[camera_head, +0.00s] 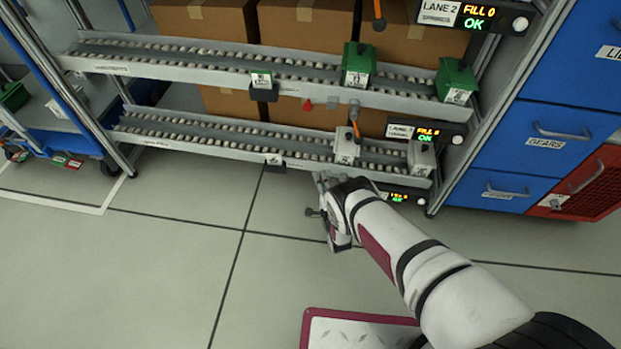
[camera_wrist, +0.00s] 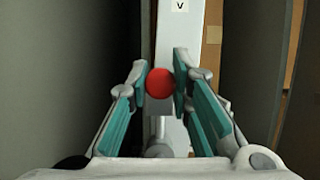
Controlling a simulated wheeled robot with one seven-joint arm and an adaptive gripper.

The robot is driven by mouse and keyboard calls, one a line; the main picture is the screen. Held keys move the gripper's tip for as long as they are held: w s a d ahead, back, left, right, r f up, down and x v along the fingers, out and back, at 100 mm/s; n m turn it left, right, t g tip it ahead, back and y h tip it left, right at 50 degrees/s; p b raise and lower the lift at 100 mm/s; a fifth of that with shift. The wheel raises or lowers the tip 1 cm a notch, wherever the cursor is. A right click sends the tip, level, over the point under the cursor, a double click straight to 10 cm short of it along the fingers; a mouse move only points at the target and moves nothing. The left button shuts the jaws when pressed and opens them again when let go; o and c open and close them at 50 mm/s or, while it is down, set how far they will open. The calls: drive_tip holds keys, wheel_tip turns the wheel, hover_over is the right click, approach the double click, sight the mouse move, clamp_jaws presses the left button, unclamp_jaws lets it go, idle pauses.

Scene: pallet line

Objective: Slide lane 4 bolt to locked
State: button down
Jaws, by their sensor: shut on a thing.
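A round red knob (camera_wrist: 160,83) sits between my fingers in the wrist view, in front of a pale rail (camera_wrist: 181,40). My gripper (camera_wrist: 161,84) is shut on this knob, with a teal-padded finger on each side. In the head view my gripper (camera_head: 322,180) is at the front of the lower rack rail (camera_head: 225,147), near its right part. My gripper and wrist hide the knob there, and whether the bolt is locked cannot be told. A small lit display (camera_head: 394,197) stands just right of my wrist, its text partly hidden.
The upper lane rail (camera_head: 200,71) carries green bins (camera_head: 358,65) and has a red knob (camera_head: 307,104) below it. Blue drawers (camera_head: 512,189) are at the right. The tiled floor (camera_head: 170,250) is clear at the left.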

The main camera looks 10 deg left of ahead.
drive_tip(key=shift+d, duration=0.25)
drive_tip(key=c, duration=1.4)
unclamp_jaws()
drive_tip(key=shift+d, duration=0.1)
drive_tip(key=shift+s, duration=0.1)
drive_tip(key=v, duration=1.1)
drive_tip(key=shift+s+d, duration=0.1)
drive_tip(key=shift+s, duration=0.25)
drive_tip(key=shift+s, duration=0.15)
